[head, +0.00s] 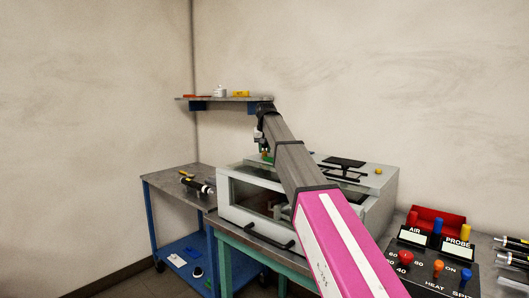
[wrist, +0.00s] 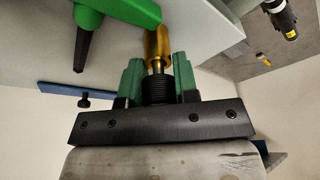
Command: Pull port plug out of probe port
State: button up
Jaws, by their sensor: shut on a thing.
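In the wrist view my gripper (wrist: 157,82) has its two green fingers closed on either side of a black ribbed plug (wrist: 157,92). A thin metal stem joins the plug to a gold-coloured cylinder (wrist: 158,45), which I take for the probe port, at the wall of the pale oven (wrist: 215,50). I cannot tell how deep the stem sits in it. In the head view my gripper (head: 265,150) is at the back left of the oven (head: 250,213), small and partly hidden by my arm. The plug cannot be made out there.
A green handle (wrist: 125,14) with a dark stem lies close to the gold cylinder. A wall shelf (head: 225,99) holds small items near my wrist. A control panel (head: 433,262) and red bin (head: 440,220) stand at right. A blue cart (head: 150,220) stands at left.

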notch_tip(320, 180, up, 3)
jog(key=shift+f, duration=0.1)
jog(key=s+a+r, duration=0.7)
jog(key=a+r, duration=0.2)
jog(key=r, duration=0.1)
dwell(0.3)
jog(key=shift+s+a, duration=0.1)
jog(key=shift+r, duration=1.45)
